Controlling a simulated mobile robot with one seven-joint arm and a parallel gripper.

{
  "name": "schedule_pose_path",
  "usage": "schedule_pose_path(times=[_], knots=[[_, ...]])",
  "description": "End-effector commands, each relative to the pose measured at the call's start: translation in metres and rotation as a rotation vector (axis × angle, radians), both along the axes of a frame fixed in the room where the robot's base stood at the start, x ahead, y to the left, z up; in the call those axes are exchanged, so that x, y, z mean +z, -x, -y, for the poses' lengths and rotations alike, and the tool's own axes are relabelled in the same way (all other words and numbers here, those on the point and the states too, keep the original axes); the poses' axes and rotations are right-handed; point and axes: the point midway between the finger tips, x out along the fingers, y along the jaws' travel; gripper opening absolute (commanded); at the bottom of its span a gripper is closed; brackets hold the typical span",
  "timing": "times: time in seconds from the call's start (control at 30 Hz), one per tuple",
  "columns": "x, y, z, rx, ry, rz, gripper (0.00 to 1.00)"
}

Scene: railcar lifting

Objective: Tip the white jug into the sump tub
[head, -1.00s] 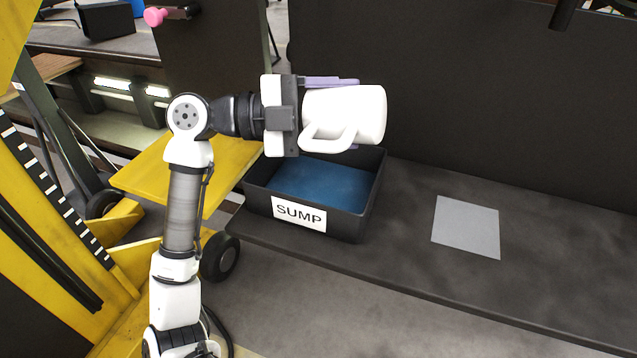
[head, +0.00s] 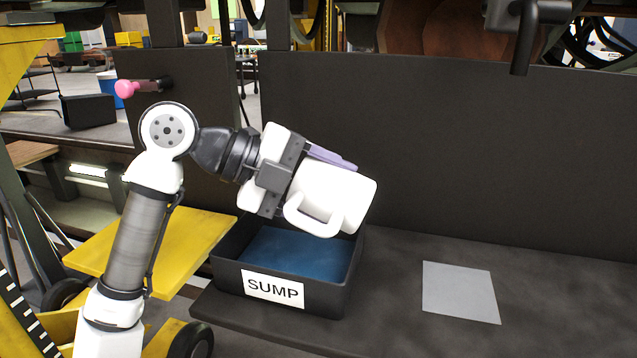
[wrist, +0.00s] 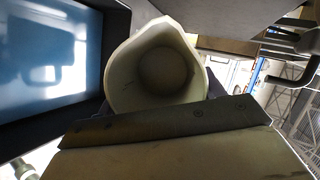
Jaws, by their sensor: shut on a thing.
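The white jug (head: 338,192) is in my gripper (head: 322,180), in the air above the right part of the sump tub. One purple finger shows along its upper side; the other is hidden. The jug lies tilted, its right end lower, with its handle toward the head camera. In the wrist view I look into the jug's open mouth (wrist: 155,70); its inside is pale and I see no liquid there. The black sump tub (head: 334,300) with a "SUMP" label stands on the dark bench, with a shiny blue surface inside, also in the wrist view (wrist: 45,60).
A grey square (head: 460,292) lies on the bench (head: 390,320) right of the tub. A dark panel (head: 450,150) rises behind. A yellow platform (head: 165,245) is left of the tub. A pink-ended knob (head: 126,89) sticks out at upper left. The bench right of the tub is mostly clear.

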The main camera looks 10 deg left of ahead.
Motion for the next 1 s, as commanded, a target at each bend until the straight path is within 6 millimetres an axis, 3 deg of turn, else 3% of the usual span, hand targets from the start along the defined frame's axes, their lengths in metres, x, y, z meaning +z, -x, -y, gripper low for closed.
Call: schedule_pose_path(times=[0.1,0.4,0.7,1.0], knots=[[0.001,0.001,0.009,-0.003,-0.253,0.020,0.38],[0.002,0.001,0.009,-0.004,-0.757,0.056,0.38],[0.004,0.000,-0.001,0.001,-1.056,0.073,0.38],[0.008,0.000,-0.006,-0.001,-1.212,0.082,0.38]])
